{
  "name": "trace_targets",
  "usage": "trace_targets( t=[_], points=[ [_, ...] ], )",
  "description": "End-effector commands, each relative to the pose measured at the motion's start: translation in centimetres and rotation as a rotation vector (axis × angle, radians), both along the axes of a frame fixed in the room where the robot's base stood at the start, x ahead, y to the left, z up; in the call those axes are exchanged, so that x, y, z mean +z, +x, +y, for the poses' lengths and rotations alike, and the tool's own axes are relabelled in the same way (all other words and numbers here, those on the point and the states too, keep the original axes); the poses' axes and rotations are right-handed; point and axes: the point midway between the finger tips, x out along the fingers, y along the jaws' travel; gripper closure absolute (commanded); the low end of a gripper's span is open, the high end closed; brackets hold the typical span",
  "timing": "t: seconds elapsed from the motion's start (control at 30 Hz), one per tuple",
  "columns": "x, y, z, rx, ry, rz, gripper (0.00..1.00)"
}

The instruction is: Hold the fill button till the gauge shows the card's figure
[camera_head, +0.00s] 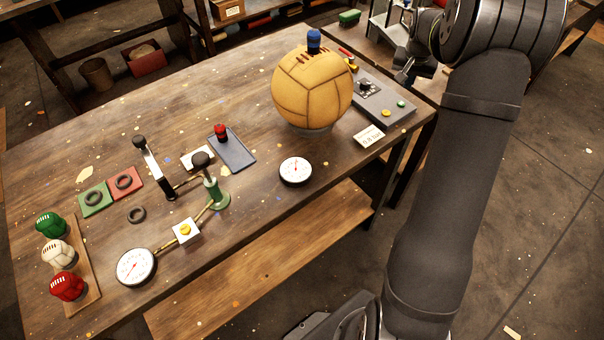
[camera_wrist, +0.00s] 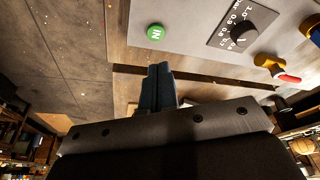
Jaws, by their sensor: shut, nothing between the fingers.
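A tan leather ball (camera_head: 312,88) sits on a stand on the bench, with a blue-topped fitting (camera_head: 314,40) on top. Right of it is a grey control panel (camera_head: 345,88) with a green button (camera_head: 401,104), a yellow button (camera_head: 386,113) and a black knob (camera_head: 365,87). The green button also shows in the wrist view (camera_wrist: 155,32), marked IN. A white card (camera_head: 369,135) lies before the panel; its figure is too small to read surely. A round gauge (camera_head: 296,171) lies nearby; its reading is unclear. My gripper (camera_wrist: 160,68) is shut and empty, apart from the green button.
A blue-grey tray (camera_head: 232,152) lies mid-bench. Bare wood surrounds the ball's gauge.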

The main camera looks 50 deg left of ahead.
Motion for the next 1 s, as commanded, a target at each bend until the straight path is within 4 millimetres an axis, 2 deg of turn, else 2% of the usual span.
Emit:
trace_targets(
  t=[0.63,1.0],
  points=[
    [-0.3,0.0,0.0,0.000,0.000,0.001,1.00],
    [-4.5,0.0,0.0,0.000,-0.001,0.003,1.00]
  ],
)
